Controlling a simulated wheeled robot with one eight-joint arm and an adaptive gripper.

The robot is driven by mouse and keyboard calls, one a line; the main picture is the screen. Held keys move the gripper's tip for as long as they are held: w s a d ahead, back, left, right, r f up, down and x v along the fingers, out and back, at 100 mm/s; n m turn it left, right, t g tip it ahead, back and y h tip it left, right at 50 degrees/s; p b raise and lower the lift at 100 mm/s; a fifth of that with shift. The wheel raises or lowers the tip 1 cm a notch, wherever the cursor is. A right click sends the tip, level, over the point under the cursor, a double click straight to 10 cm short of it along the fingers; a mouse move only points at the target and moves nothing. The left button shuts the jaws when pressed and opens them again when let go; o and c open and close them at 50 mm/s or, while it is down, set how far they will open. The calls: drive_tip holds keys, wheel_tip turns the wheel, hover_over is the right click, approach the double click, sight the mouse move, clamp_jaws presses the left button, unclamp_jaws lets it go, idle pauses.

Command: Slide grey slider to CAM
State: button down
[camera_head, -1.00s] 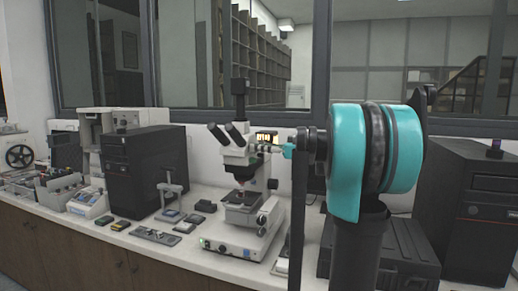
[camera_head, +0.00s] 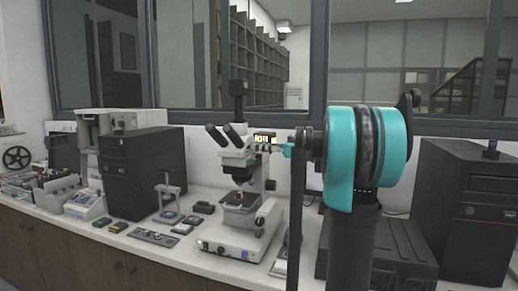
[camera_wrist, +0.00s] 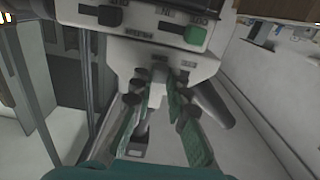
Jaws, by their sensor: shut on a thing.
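The microscope (camera_head: 238,195) is white with a black stage and stands on the bench, in the middle of the head view. My gripper (camera_head: 284,148) reaches its head from the right. The contact is dark and small. I cannot read a CAM label.
A black computer tower (camera_head: 143,170) stands to the left and another (camera_head: 478,205) at the right. Small devices lie on the bench left of the microscope. The window wall is close behind.

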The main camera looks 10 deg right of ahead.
drive_tip(key=c, duration=1.5)
unclamp_jaws()
drive_tip(key=shift+w+d, duration=0.1)
drive_tip(key=shift+w, duration=0.1)
drive_tip(key=v, duration=1.2)
drive_tip(key=shift+d, duration=0.1)
